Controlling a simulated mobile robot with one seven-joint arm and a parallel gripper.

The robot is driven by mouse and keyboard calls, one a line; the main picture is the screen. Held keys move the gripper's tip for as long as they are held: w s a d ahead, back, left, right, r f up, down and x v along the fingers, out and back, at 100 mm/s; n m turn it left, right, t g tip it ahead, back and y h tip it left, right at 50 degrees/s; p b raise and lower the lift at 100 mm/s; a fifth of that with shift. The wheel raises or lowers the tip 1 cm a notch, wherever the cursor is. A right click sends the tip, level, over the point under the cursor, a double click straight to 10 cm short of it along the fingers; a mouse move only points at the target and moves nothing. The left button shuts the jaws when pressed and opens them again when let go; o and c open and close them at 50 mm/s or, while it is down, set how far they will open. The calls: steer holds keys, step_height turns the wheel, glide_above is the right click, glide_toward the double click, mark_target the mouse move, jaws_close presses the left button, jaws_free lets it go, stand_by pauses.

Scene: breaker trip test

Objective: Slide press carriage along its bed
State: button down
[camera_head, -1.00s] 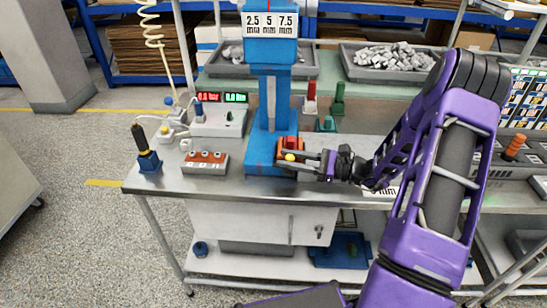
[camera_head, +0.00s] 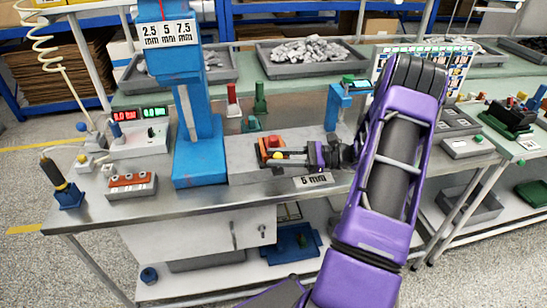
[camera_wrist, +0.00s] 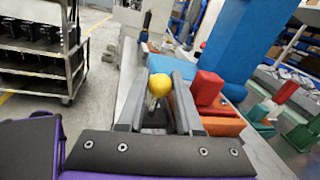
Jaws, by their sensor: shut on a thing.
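The press carriage (camera_head: 266,156) is a small orange block carrying a red piece, with a yellow ball knob (camera_head: 277,155) on its front. It sits on the grey bed (camera_head: 242,153), right of and apart from the blue press column (camera_head: 196,125). My gripper (camera_head: 287,156) reaches in from the right and is shut on the knob. In the wrist view the yellow knob (camera_wrist: 159,86) stands between the two grey fingers, with the orange carriage (camera_wrist: 222,127) and its red piece (camera_wrist: 207,88) just to the right. The fingers' exact contact is partly hidden.
A "6 mm" label (camera_head: 314,180) is at the bed's front. A blue stand (camera_head: 345,100) is behind my gripper. Red and green pieces stand behind the bed. The wrist view shows a rack (camera_wrist: 42,50) at left.

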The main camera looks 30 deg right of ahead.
steer(key=c, duration=0.6)
jaws_free()
steer(key=b+v, duration=0.1)
steer(key=v, duration=1.6)
steer(key=shift+s+d, duration=0.1)
steer(key=shift+d, duration=0.05)
